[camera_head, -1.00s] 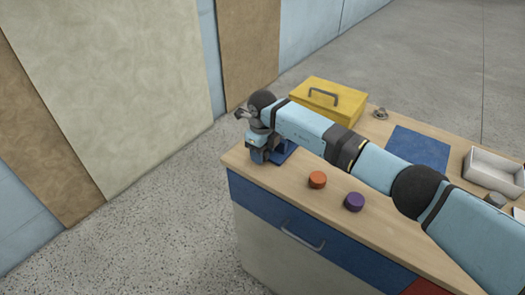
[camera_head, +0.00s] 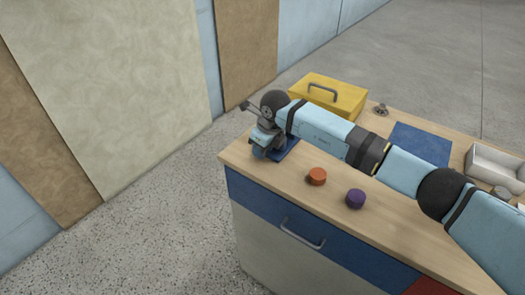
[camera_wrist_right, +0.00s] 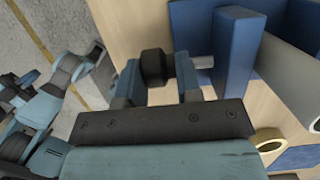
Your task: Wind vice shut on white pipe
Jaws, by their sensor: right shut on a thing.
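My right gripper (camera_wrist_right: 158,75) is shut on the black knob (camera_wrist_right: 153,65) of the blue vice. The knob sits between the two fingers, and a short pale rod runs from it to the blue vice jaw (camera_wrist_right: 234,55). The white pipe (camera_wrist_right: 292,78) lies just beyond this jaw in the wrist view; its contact with the jaws cannot be made out. In the head view the vice, on its blue base (camera_head: 288,150), stands at the table's near left corner, mostly hidden by my right wrist and gripper (camera_head: 262,148).
An orange puck (camera_head: 317,176) and a purple puck (camera_head: 355,199) stand on the wooden table near its front edge. A yellow toolbox (camera_head: 328,100) is close behind my forearm. A blue mat (camera_head: 420,145) and a white tray (camera_head: 492,168) are farther right. Open floor lies left.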

